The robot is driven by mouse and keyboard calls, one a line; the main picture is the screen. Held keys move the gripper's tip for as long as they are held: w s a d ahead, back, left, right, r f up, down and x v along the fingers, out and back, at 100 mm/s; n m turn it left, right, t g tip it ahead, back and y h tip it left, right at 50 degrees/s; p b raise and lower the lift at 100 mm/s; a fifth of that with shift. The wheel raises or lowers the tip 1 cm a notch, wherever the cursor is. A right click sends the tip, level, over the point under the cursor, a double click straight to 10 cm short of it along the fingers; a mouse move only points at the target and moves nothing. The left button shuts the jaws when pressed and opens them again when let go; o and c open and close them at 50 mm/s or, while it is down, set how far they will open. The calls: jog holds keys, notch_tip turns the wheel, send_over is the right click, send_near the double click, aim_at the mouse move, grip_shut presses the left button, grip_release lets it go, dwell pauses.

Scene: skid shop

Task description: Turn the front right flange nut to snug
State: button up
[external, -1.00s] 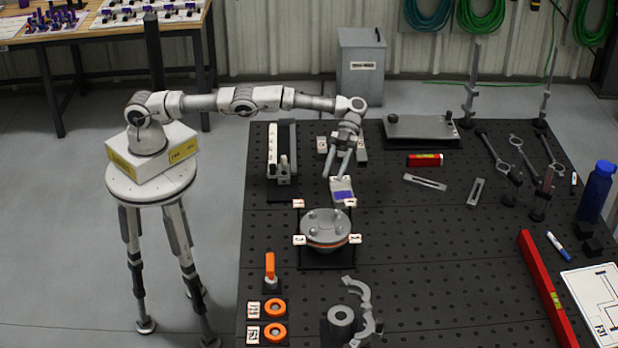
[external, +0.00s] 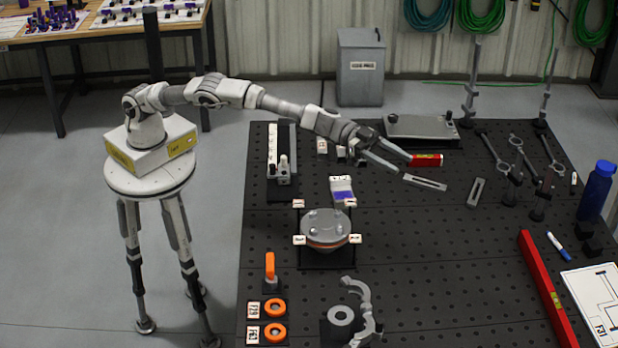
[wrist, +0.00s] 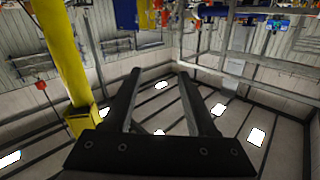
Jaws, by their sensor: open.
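The flange (external: 325,226) is a grey round plate with several nuts on top and an orange band beneath. It stands in a dark frame with small white labels at its corners, near the middle of the bench in the external view. The labels are too small to read, so I cannot tell which nut is the front right one. My gripper (external: 402,165) is open and empty, up and right of the flange, well apart from it. Its fingers point right, beside the small red block in the picture. The wrist view shows the spread fingers (wrist: 160,95) with only the room's walls and floor beyond.
A white and purple block (external: 342,190) stands just behind the flange. A slotted grey bar (external: 425,182) and a red block (external: 428,160) lie near my gripper. An orange-handled tool (external: 270,268) and orange rings (external: 274,307) are at front left.

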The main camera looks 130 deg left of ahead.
jog(key=r+n+y, duration=0.1)
jog(key=n+y, duration=0.1)
jog(key=n+g+y+p, duration=0.25)
jog(key=n+g, duration=0.75)
jog(key=g, duration=0.5)
send_near(313, 229)
jog(key=shift+h, duration=0.25)
jog(key=p+x, duration=0.2)
jog(key=x, duration=0.6)
jog(key=shift+a+p, duration=0.2)
jog(key=shift+p, duration=0.1)
grip_shut()
